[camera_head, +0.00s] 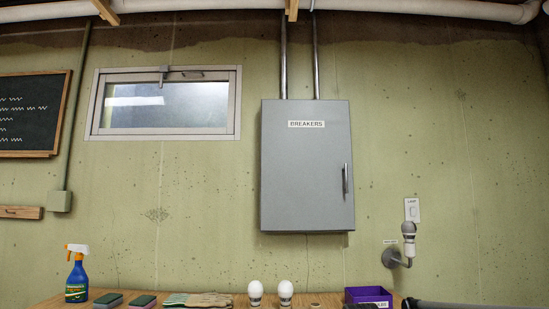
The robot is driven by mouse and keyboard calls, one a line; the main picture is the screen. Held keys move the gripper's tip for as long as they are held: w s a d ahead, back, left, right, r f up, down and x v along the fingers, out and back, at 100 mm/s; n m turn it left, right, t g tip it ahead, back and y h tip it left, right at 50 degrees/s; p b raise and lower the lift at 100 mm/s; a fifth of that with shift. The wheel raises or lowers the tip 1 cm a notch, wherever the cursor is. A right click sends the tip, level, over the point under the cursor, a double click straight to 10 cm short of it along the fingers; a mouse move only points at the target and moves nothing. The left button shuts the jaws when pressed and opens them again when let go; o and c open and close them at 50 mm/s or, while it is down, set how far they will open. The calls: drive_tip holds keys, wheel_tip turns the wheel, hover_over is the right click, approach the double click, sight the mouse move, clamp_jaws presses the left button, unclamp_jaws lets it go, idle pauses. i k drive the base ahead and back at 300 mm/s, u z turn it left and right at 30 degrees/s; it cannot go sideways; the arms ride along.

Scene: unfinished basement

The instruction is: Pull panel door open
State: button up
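The grey breaker panel (303,180) is mounted on the wall right of the middle, with a white "BREAKERS" label (306,124) near its top. Its door looks shut and covers whatever is inside. A metal vertical handle (345,179) is on the door's right side. My gripper cannot be made out in this view, and nothing touches the panel or its handle.
A wooden table (225,301) below holds a spray bottle (77,275), sponges, gloves (198,299), two white bulbs (270,292) and a purple bin (369,295). A wall lamp (406,245) sits right of the panel. Dark parts at the bottom right are unclear.

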sight(307, 184)
drive_tip(key=z, duration=1.3)
drive_tip(key=k, duration=1.25)
drive_tip(key=u, duration=0.8)
drive_tip(key=i, duration=0.5)
drive_tip(key=z, duration=0.05)
